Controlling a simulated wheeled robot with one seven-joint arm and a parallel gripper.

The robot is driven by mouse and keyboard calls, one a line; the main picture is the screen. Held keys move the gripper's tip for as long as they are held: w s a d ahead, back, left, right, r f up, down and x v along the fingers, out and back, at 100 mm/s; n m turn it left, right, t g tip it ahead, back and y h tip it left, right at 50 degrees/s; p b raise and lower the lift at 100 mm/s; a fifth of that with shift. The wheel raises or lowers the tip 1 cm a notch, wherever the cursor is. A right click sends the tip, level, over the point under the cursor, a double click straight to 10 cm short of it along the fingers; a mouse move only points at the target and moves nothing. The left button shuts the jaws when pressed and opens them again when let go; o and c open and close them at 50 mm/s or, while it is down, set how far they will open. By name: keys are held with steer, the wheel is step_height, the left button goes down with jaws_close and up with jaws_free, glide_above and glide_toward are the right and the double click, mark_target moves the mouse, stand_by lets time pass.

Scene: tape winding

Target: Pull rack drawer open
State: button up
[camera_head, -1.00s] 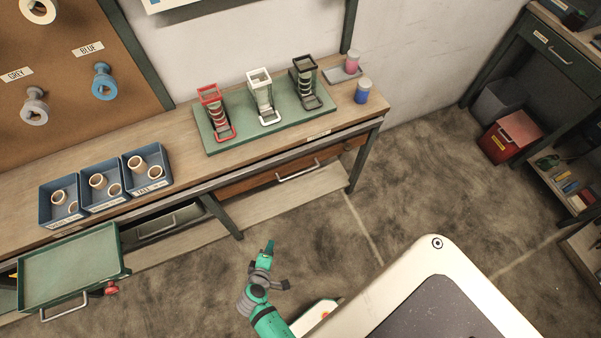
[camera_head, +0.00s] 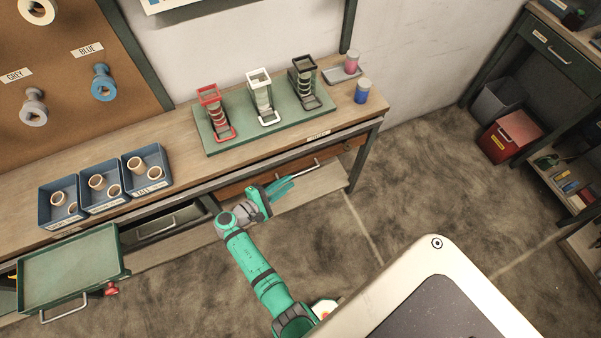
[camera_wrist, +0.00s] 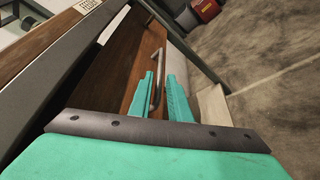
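The brown wooden drawer (camera_head: 232,188) is under the bench below the green rack plate (camera_head: 215,140), and it looks shut. Its metal bar handle (camera_head: 314,165) shows past my gripper (camera_head: 283,186), which is at the drawer front. In the wrist view, the drawer front (camera_wrist: 122,58) fills the upper left. The handle (camera_wrist: 162,57) runs between the two teal fingers of my gripper (camera_wrist: 160,82). The fingers are apart, one on each side of the handle. I cannot tell whether either finger touches it.
The green rack plate holds red, white and black racks. Left of it stand blue bins (camera_head: 60,190) with tan rolls. A green tray drawer (camera_head: 70,265) juts out at the lower left. A bench leg (camera_head: 364,160) stands right of the drawer. The floor in front is clear.

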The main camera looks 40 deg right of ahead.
mark_target(301, 173)
steer(key=x, duration=0.7)
steer(key=shift+d+f, duration=0.2)
steer(key=shift+d, duration=0.2)
jaws_close()
